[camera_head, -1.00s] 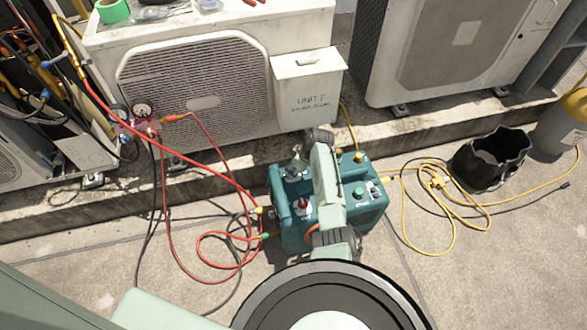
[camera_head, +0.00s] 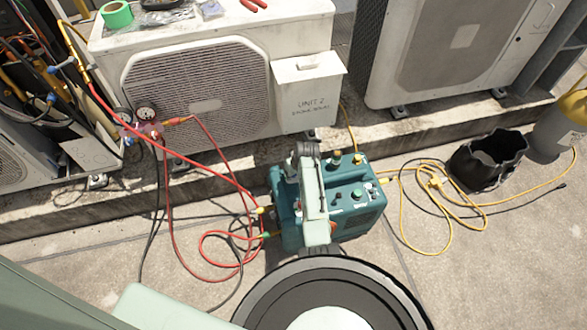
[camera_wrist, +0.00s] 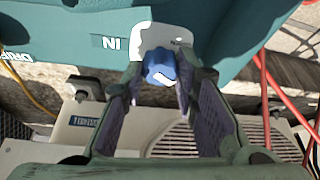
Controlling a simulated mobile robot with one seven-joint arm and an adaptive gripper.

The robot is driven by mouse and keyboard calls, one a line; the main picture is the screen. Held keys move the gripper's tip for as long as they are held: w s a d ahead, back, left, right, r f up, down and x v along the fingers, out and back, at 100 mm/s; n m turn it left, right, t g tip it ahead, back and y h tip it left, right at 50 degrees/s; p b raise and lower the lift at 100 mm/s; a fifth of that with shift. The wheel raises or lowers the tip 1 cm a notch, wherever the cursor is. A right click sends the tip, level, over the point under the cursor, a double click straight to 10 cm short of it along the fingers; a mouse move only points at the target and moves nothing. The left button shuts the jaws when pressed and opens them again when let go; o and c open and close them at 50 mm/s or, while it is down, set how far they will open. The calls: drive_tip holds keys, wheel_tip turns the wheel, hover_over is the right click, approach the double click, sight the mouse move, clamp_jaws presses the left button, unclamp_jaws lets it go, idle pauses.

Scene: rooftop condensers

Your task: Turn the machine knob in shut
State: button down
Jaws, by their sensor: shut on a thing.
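The teal machine (camera_head: 355,222) stands on the paving in front of the condensers. My arm crosses its left half in the head view and hides part of its top. In the wrist view, the blue knob (camera_wrist: 160,68) sits on a pale plate beside an upside-down "IN" label (camera_wrist: 122,43) on the teal casing. My gripper (camera_wrist: 161,77) has one finger on each side of the blue knob and is shut on it. The knob's exact angle is hard to read. In the head view the knob and fingertips are hidden by my arm.
Red hoses (camera_head: 215,262) run from the machine's left side to a gauge set. A yellow cord (camera_head: 400,222) coils on the right, near a black bucket (camera_head: 478,170). The condenser (camera_head: 200,60) and its concrete ledge stand close behind the machine.

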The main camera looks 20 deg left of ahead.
drive_tip(key=m+h, duration=0.1)
drive_tip(key=m, duration=0.1)
drive_tip(key=m+t, duration=0.1)
drive_tip(key=m, duration=0.2)
drive_tip(key=shift+s+a+m+h, duration=0.1)
drive_tip(key=shift+a+m+h, duration=0.1)
drive_tip(key=shift+m+h, duration=0.15)
drive_tip(key=m+h+b, duration=0.1)
drive_tip(key=m+h, duration=0.1)
drive_tip(key=m, duration=0.3)
drive_tip(key=shift+m, duration=0.25)
drive_tip(key=c, duration=1.3)
unclamp_jaws()
drive_tip(key=v, duration=1.2)
drive_tip(key=shift+s+a, duration=0.1)
drive_tip(key=shift+a, duration=0.1)
